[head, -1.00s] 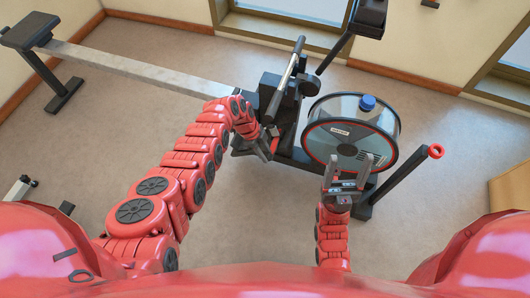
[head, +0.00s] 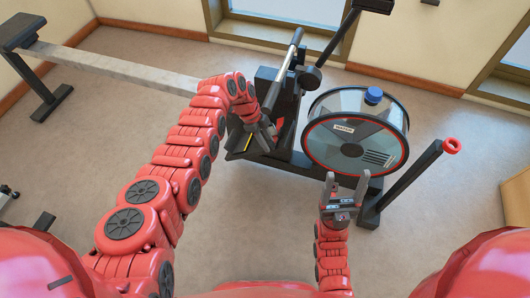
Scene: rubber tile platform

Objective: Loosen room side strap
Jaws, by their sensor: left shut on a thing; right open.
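A black rowing machine (head: 262,82) stands on the floor with its rail running to the upper left. My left gripper (head: 268,136) is at the footrest on the machine's near side, its jaws shut on a small dark piece there, which looks like the room side strap. The jaws and my arm hide most of the strap, so its slack cannot be told. A thin yellow line (head: 245,143) shows beside the footrest. My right gripper (head: 345,188) is open and empty, fingers up, just in front of the water tank (head: 345,143).
The round tank has a blue cap (head: 373,95). A grey handle bar (head: 284,70) lies left of it. A black post with a red end (head: 451,146) slants up at the right. The seat (head: 20,30) is at the far left.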

